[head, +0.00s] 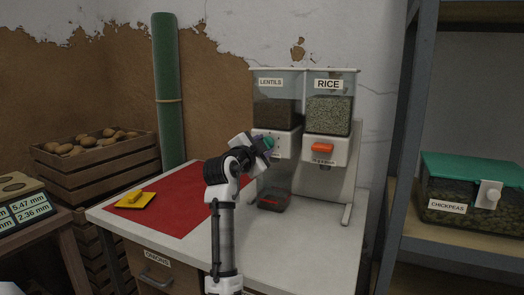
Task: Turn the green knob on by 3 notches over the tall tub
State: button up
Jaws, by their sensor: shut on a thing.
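The green knob (269,142) is on the front of the left dispenser, below the bin (277,98) labelled LENTILS. My gripper (266,147) is at this knob and shut on it; the fingers hide part of it. A dark, see-through tub (273,203) with something red on its front stands on the table below the lentils dispenser. It looks low in this view. Whether anything lies in it is too dark to tell.
An orange knob (322,147) is on the dispenser under the RICE bin (329,107). A red mat (180,200) with a yellow sponge-like thing on a yellow sheet (135,200) covers the table's left. A shelf with a CHICKPEAS box (465,215) stands right, a potato crate (95,170) left.

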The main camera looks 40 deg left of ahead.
jog(key=shift+f+m, duration=0.1)
jog(key=shift+m, duration=0.5)
jog(key=o, duration=1)
jog(key=shift+s, duration=0.1)
jog(key=b+v, duration=0.2)
jog(key=v, duration=1.1)
jog(key=shift+s, duration=0.3)
